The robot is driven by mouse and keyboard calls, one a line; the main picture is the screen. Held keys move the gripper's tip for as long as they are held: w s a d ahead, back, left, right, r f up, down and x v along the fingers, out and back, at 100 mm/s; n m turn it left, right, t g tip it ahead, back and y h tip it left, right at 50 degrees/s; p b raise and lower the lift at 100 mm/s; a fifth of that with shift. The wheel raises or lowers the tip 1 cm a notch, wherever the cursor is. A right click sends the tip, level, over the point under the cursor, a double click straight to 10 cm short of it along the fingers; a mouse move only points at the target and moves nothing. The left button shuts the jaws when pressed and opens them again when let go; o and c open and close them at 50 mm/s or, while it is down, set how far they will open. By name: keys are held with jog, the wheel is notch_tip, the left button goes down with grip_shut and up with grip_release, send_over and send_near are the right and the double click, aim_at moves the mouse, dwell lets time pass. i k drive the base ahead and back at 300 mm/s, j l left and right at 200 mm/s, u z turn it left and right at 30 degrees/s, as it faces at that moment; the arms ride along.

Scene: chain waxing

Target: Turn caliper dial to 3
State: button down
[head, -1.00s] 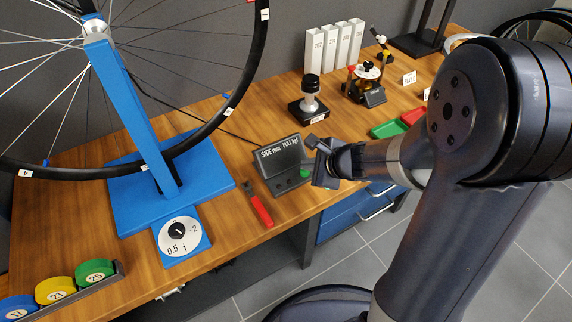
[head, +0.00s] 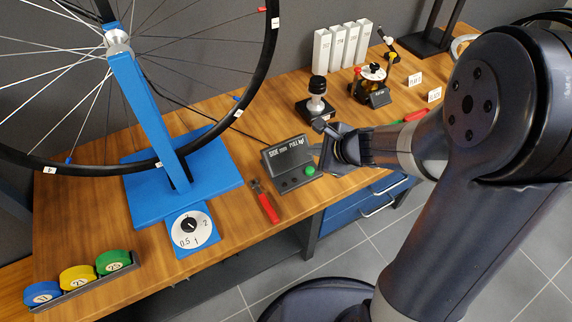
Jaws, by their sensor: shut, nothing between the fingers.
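The caliper dial (head: 178,232) is a round white face on a blue plate at the front of the blue wheel stand (head: 139,200). It has a black knob (head: 190,225) in its middle. The marks 0.5, 1 and 2 are readable; the top of the face and the knob's pointing are too small to tell. My gripper (head: 321,138) is shut and empty. It is above the table's right part, beside the grey readout box, well to the right of the dial and not touching it.
The spoked wheel (head: 150,168) stands above the stand. Coloured rolls (head: 78,277) sit at front left.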

aim_at(188, 224)
jog(key=u, duration=1.9)
jog(key=j+z, duration=0.75)
jog(key=j, duration=0.2)
